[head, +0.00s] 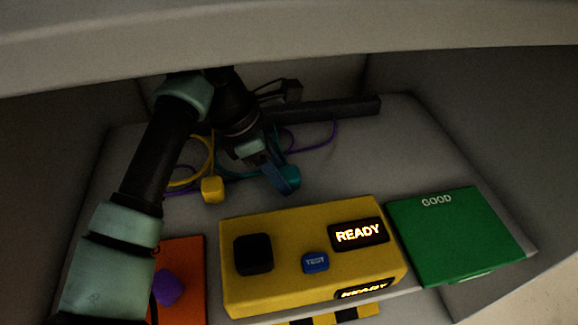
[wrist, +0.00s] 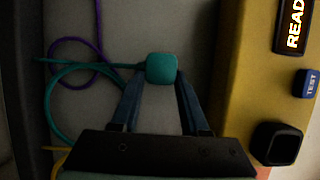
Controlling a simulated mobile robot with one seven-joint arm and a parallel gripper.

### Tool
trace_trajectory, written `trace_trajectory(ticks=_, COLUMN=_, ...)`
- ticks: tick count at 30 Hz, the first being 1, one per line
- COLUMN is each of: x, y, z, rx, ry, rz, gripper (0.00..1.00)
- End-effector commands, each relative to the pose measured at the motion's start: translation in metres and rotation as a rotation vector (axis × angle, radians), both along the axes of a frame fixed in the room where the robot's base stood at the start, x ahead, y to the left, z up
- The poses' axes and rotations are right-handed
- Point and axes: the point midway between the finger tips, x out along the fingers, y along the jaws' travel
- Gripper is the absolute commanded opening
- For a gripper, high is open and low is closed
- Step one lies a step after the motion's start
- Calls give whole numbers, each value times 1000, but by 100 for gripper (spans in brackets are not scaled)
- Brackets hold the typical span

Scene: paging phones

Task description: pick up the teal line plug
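The teal line plug (wrist: 161,68) is a small rounded block with a teal cord running off to the left in the wrist view. My gripper (wrist: 161,80) has its two blue fingers on opposite sides of the plug, with no clear gap at either side. It appears shut on the plug. In the head view the plug (head: 292,174) is partly hidden behind my gripper (head: 279,176), low over the grey surface behind the yellow box. I cannot tell whether the plug touches the surface.
A yellow box (head: 310,225) with READY displays and a blue TEST button (head: 315,262) stands close in front. A yellow plug (head: 212,189) lies to the left, a purple plug (head: 168,287) on an orange pad (head: 190,255). A green GOOD pad (head: 460,240) is right. A dark bar (head: 330,108) lies behind.

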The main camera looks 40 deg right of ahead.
Motion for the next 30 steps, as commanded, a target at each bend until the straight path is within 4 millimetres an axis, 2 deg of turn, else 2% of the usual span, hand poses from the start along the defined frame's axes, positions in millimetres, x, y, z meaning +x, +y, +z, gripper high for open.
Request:
trace_trajectory(ticks=1, x=0, y=0, z=0, rx=0, ry=0, rz=0, gripper=24)
trace_trajectory(ticks=5, x=0, y=0, z=0, rx=0, ry=0, rz=0, gripper=1)
trace_trajectory(ticks=17, x=0, y=0, z=3, rx=0, ry=0, rz=0, gripper=0)
trace_trajectory(ticks=23, x=0, y=0, z=18, rx=0, ry=-1, rz=0, gripper=0)
trace_trajectory(ticks=29, x=1, y=0, z=43, rx=2, ry=-1, rz=1, gripper=0)
trace_trajectory(ticks=30, x=-4, y=-9, z=40, rx=2, ry=1, rz=-4, gripper=0)
